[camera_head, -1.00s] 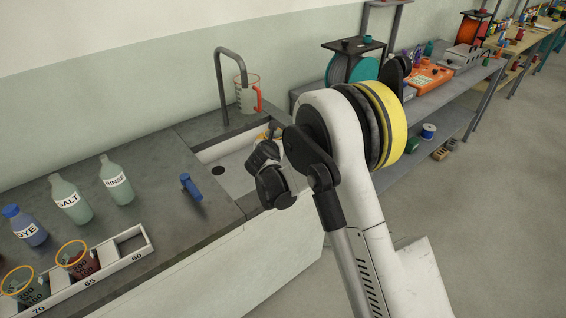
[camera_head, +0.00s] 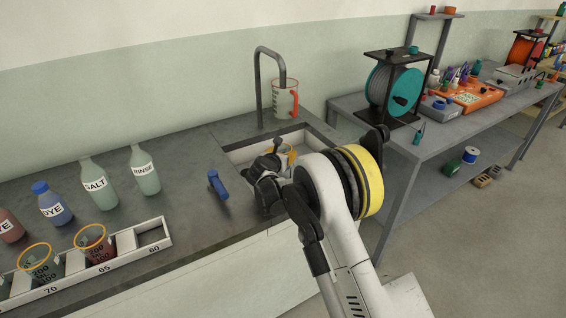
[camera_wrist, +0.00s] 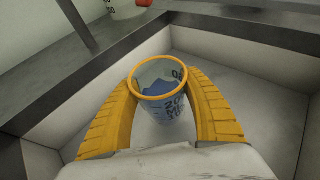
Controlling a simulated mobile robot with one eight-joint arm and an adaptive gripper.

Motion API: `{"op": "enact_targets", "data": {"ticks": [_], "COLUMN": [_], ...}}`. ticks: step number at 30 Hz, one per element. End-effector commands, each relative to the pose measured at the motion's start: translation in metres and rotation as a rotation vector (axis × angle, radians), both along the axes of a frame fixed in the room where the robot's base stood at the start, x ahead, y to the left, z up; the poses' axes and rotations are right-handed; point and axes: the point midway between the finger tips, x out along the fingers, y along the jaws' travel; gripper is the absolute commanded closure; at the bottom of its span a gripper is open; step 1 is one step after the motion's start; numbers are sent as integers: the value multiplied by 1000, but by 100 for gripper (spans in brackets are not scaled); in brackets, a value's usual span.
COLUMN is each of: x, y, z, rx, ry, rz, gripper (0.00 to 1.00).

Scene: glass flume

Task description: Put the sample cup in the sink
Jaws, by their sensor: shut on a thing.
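In the wrist view my gripper (camera_wrist: 161,118) has its yellow fingers shut on the sample cup (camera_wrist: 160,104), one on each side. The cup is clear with an orange rim, dark markings and something blue inside. It is upright inside the outline of the sink (camera_wrist: 240,78); I cannot tell whether its base touches the sink floor. In the head view the sink (camera_head: 240,158) is a pale basin set in the dark counter. There my gripper (camera_head: 280,156) is over the basin, mostly hidden by my wrist, and only a bit of the cup's orange rim may show.
A tap (camera_head: 258,85) and a jug with a red handle (camera_head: 285,100) stand behind the sink. A blue-handled object (camera_head: 217,183) lies left of it. Bottles (camera_head: 97,184) and a numbered rack (camera_head: 125,258) with cups (camera_head: 92,244) are further left.

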Motion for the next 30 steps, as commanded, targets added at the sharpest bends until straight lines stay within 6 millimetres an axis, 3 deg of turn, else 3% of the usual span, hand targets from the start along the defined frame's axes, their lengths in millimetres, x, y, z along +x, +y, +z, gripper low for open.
{"op": "enact_targets", "data": {"ticks": [1,4,15,16,18,30], "x": [0,0,0,0,0,-5], "y": [0,0,-1,-1,-1,1], "z": [-14,-27,-29,-28,-28,-21], "rx": [0,0,0,0,0,0], "ry": [0,0,0,0,0,0], "rz": [0,0,0,0,0,1], "gripper": [76,76,76,40,25,25]}}
